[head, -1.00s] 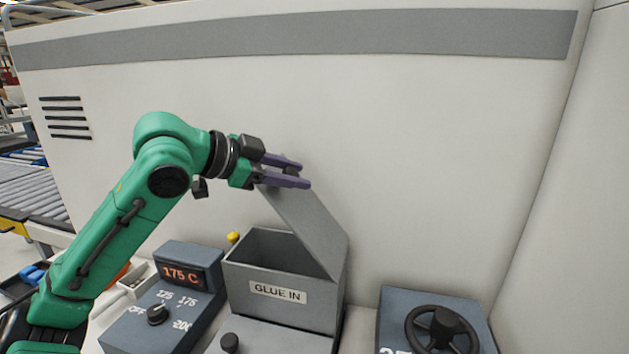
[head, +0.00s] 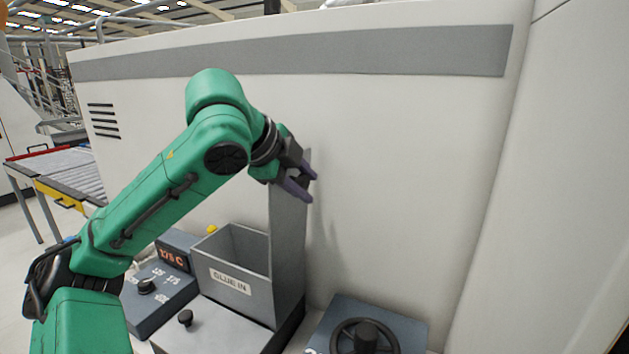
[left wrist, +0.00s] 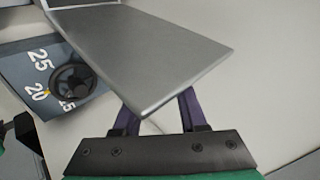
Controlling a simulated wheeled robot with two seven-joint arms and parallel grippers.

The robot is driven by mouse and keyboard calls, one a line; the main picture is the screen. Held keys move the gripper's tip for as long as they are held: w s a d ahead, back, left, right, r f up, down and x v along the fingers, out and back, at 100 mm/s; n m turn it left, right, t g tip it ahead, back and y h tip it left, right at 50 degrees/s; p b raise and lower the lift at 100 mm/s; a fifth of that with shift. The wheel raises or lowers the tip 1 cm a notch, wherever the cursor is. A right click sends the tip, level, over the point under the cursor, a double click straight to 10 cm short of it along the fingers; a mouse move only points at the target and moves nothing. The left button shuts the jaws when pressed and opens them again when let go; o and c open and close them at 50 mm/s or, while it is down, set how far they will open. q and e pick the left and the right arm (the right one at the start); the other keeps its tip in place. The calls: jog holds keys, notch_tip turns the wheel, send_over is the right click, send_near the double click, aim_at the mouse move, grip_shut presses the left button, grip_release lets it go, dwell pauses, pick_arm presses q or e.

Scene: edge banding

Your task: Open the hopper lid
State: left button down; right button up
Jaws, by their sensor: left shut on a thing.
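The grey hopper (head: 232,262), labelled GLUE IN, stands on the machine with its top open. Its lid (head: 287,235) stands about upright on the right side of the box. My left gripper (head: 306,186) is shut on the lid near its upper end. In the left wrist view the lid (left wrist: 140,50) stretches away from between the purple fingers (left wrist: 158,115), which reach around its near edge. My right gripper is in neither view.
A temperature box (head: 160,290) with a knob and a 175 C display stands left of the hopper. A handwheel box (head: 345,315) stands to its right. A white machine wall (head: 400,160) rises close behind. A black knob (head: 185,318) stands in front.

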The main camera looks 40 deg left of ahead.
pick_arm(q)
jog(key=shift+d+f, duration=0.25)
jog(key=shift+c, duration=2.2)
grip_release()
jog(key=shift+a, duration=0.35)
jog(key=shift+r, duration=0.1)
jog(key=shift+s+r, duration=0.25)
jog(key=shift+r, duration=0.05)
jog(key=v, duration=1.3)
jog(key=shift+s+r, duration=0.2)
jog(key=shift+s, duration=0.1)
